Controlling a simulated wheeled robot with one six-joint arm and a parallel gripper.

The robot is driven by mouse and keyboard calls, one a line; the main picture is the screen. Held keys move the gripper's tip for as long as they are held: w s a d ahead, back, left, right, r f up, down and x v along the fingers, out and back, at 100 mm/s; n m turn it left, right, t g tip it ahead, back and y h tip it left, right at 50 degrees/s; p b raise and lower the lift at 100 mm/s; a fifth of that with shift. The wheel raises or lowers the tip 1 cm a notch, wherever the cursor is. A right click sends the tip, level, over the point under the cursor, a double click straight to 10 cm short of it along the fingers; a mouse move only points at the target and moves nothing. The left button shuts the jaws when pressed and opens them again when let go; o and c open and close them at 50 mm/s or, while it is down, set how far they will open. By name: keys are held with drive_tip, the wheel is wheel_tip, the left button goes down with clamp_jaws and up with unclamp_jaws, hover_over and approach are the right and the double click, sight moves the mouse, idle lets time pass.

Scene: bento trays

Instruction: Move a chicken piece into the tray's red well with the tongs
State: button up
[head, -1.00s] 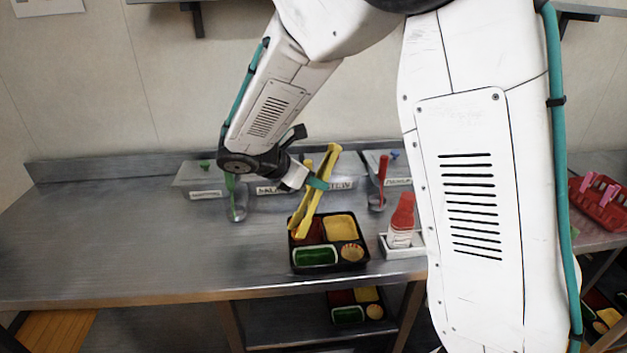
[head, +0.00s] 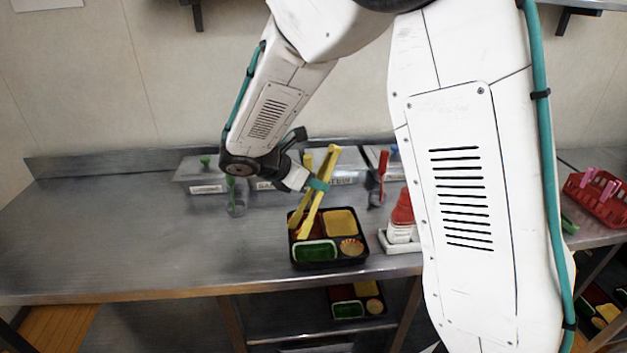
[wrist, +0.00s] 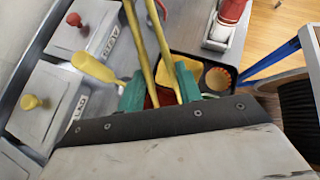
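My gripper (head: 316,184) is shut on yellow tongs (head: 319,200). Its green fingers show on either side of the tongs in the wrist view (wrist: 160,86). The tongs slant down over the black tray (head: 296,264), tips at its back-left compartment, the red well (head: 317,228). The two tong arms stand apart. The tips and the red well partly cover each other, and I cannot make out a chicken piece there or between the tips. The tray also has a yellow well, a green well and a small round orange-striped cup.
Several lidded containers with coloured knobs, such as one with a green knob (head: 205,161), line the back of the counter. A red-capped bottle (head: 402,217) stands right of the tray. A red basket (head: 598,197) is far right. The counter (head: 130,235) left of the tray is clear.

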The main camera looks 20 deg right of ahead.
idle(0.4)
wheel_tip(320, 180, up, 12)
idle(0.6)
drive_tip(key=shift+c, duration=0.7)
drive_tip(key=shift+r, duration=0.15)
wheel_tip(320, 180, up, 8)
